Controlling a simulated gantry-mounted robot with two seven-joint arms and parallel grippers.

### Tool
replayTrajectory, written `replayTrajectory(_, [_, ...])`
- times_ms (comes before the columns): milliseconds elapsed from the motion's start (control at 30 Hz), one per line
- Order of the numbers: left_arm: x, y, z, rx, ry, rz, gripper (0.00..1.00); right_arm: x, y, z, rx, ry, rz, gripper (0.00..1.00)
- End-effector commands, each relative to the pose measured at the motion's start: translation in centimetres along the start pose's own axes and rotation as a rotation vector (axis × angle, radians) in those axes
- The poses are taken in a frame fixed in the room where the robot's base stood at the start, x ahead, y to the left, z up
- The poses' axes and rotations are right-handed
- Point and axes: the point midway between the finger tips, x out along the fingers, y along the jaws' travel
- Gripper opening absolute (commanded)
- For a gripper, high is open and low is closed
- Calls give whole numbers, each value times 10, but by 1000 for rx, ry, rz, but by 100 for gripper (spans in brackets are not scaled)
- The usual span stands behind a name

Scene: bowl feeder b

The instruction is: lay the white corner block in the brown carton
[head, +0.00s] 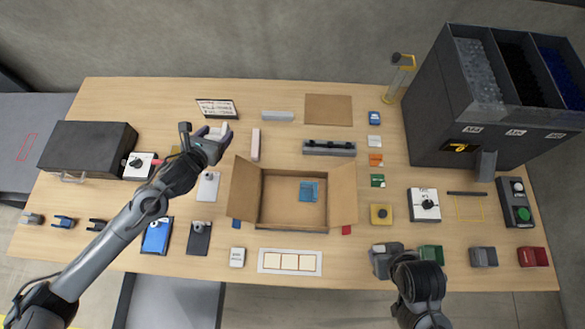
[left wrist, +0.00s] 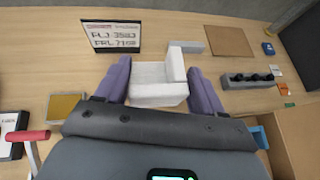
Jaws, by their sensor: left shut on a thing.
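The white corner block (left wrist: 150,88) is between the purple fingers of my left gripper (left wrist: 163,88) in the left wrist view. The gripper is shut on it, and its L shape with a raised wall on the right shows clearly. In the head view my left gripper (head: 216,132) is up and left of the brown carton, with the block (head: 219,129) mostly hidden between its fingers. The brown carton (head: 265,222) stands open mid-table, side flaps spread, with a blue item (head: 308,191) inside. My right gripper (head: 383,259) is at the lower right; its fingers are not clear.
A sign (head: 217,108) stands just behind my left gripper. A pale bar (head: 255,144) lies between that gripper and the carton. A dark rail block (head: 329,148) is behind the carton. A large dark bin unit (head: 440,120) fills the right back. The carton's left half is bare.

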Motion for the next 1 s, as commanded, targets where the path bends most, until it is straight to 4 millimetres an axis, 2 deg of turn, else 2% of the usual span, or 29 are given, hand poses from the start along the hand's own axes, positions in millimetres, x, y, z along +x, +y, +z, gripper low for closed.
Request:
replayTrajectory(100, [6, 2, -2, 1, -2, 0, 40, 10, 0, 2, -2, 3, 2, 43])
replayTrajectory(233, [8, 2, -4, 0, 0, 0, 40, 12, 2, 3, -6, 2, 6, 43])
replayTrajectory(333, [13, 1, -12, -3, 2, -1, 40, 13, 3, 4, -10, 2, 9, 43])
replayTrajectory(800, [62, 1, -102, -3, 2, 0, 40, 18, 2, 5, -8, 2, 8, 43])
replayTrajectory(1000, [72, 1, -121, -2, 0, 1, 40, 20, 1, 6, -4, 3, 5, 43])
